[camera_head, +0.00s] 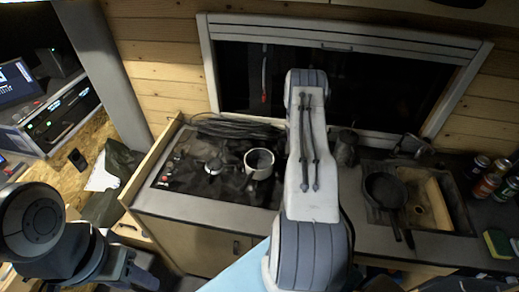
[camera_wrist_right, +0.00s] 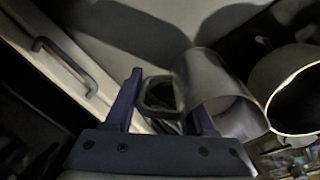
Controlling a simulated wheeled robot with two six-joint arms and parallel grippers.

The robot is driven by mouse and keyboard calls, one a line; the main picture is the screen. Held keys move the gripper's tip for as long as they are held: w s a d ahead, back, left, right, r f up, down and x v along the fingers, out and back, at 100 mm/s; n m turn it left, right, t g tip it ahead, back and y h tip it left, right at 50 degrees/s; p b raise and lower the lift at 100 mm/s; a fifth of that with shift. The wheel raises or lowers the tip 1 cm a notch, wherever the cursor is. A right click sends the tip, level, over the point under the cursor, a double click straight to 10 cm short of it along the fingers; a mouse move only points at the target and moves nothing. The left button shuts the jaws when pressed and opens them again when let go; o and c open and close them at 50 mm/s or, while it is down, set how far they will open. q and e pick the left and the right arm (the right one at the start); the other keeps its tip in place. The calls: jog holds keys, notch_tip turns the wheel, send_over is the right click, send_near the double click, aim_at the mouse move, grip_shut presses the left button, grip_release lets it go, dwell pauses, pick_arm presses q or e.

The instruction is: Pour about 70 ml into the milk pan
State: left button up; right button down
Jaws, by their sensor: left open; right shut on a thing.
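The milk pan (camera_head: 259,166) is a small pale pot on the dark hob, left of my right arm. It also shows at the right edge of the right wrist view (camera_wrist_right: 262,78), its dark mouth visible. My right gripper (camera_wrist_right: 163,100) is shut on the handle of a grey metal jug (camera_wrist_right: 215,80). My right forearm hides this gripper and the jug in the head view. My left gripper (camera_head: 140,276) is open and empty, low at the left, away from the pan.
The hob (camera_head: 175,180) has a moka-like pot (camera_head: 214,165) and cables behind. Several cans (camera_head: 487,178) and a sponge (camera_head: 498,243) stand beyond. A drawer handle (camera_wrist_right: 62,60) is near my right gripper.

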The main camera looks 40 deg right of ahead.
jog(key=shift+a+r+h+p, duration=0.35)
jog(key=shift+r+h+p, duration=0.3)
jog(key=shift+p, duration=0.15)
jog(key=shift+a+r+h, duration=0.1)
jog(key=shift+a+h, duration=0.15)
jog(key=shift+h, duration=0.1)
jog(key=h+b, duration=0.1)
jog(key=b, duration=0.3)
jog(key=a+h+b, duration=0.1)
jog(key=b, duration=0.3)
jog(key=shift+w+a+r, duration=0.15)
jog(key=shift+a, duration=0.15)
jog(key=a+r+h+b, duration=0.1)
jog(key=b, duration=0.1)
jog(key=a+r+h+b, duration=0.1)
jog(key=r+b, duration=0.1)
jog(key=b, duration=0.1)
jog(key=shift+h, duration=0.4)
pick_arm(q)
notch_tip(320, 180, down, 13)
jog(key=b, duration=0.2)
jog(key=shift+r, duration=0.2)
pick_arm(e)
jog(key=shift+a+r+g+h, duration=0.25)
jog(key=shift+r+g+h, duration=0.05)
jog(key=shift+r+h, duration=0.65)
